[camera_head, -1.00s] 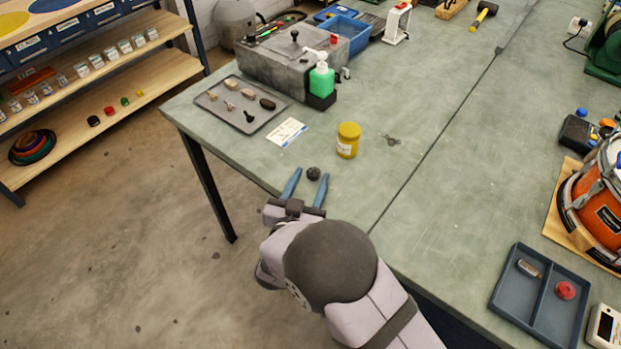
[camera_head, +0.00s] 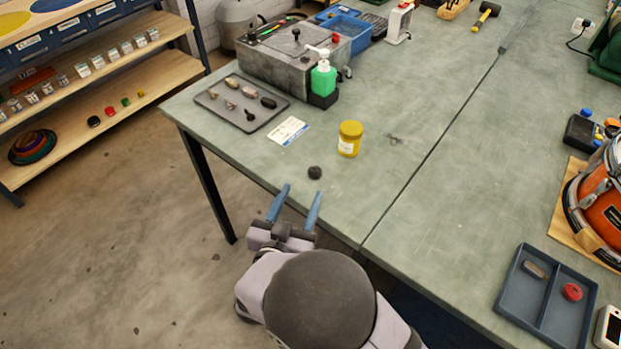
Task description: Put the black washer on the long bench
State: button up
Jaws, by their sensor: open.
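A small dark, roundish piece (camera_head: 315,172), which looks like the black washer, rests on the grey-green long bench (camera_head: 400,215) near its front left edge. No hole can be made out in it at this size. My gripper (camera_head: 297,192) is at the bench's front edge, open and empty. Its two blue fingers point toward the dark piece, which lies just beyond the fingertips, apart from them.
A yellow jar (camera_head: 349,139) stands just behind the dark piece. A white card (camera_head: 287,131) and a dark tray (camera_head: 241,102) of small parts lie to the left. A two-part tray (camera_head: 545,297) and an orange drum (camera_head: 604,205) are at right. The bench middle is clear.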

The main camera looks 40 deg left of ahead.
aim_at(313, 175)
jog(key=shift+w+d+f+b, duration=0.1)
jog(key=shift+d+f+b, duration=0.15)
jog(key=shift+b, duration=0.6)
jog(key=shift+d+r+b, duration=0.1)
jog(key=shift+d+b, duration=0.1)
jog(key=shift+b, duration=0.15)
jog(key=shift+r+p+x, duration=0.2)
jog(key=shift+p+x, duration=0.2)
jog(key=shift+x, duration=1)
jog(key=shift+p+x, duration=0.5)
jog(key=shift+x, duration=1.85)
jog(key=shift+a, duration=0.15)
jog(key=c, duration=1.1)
